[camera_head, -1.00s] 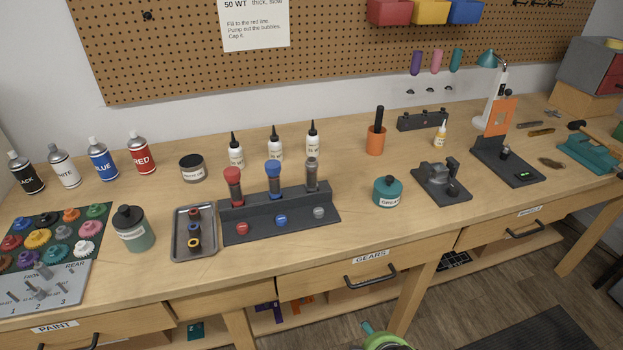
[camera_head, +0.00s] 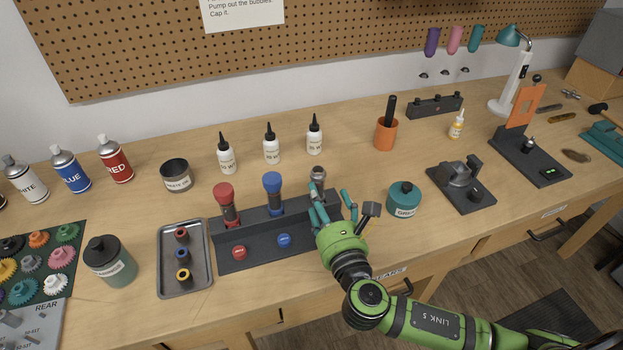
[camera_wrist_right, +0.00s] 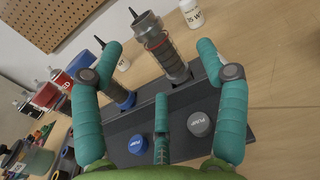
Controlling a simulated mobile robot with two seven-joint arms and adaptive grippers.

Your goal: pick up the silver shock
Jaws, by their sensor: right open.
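The silver shock (camera_head: 318,177) stands upright at the right end of the dark shock stand (camera_head: 262,216). My right gripper's fingers hide its lower part in the head view. In the right wrist view the silver shock (camera_wrist_right: 164,50) shows its grey cap and clear body with a reddish coil or liquid, between the outer teal fingers. My right gripper (camera_head: 343,203) is open and empty, close in front of the shock; it also shows in the right wrist view (camera_wrist_right: 157,58). I cannot tell whether any finger touches the shock. My left gripper is not in view.
A red shock (camera_head: 227,205) and a blue shock (camera_head: 272,195) share the stand. White bottles (camera_head: 271,146) stand behind it. A teal grease jar (camera_head: 404,200) sits right of my gripper, an orange cup (camera_head: 386,133) further back. A metal tray (camera_head: 185,283) lies left.

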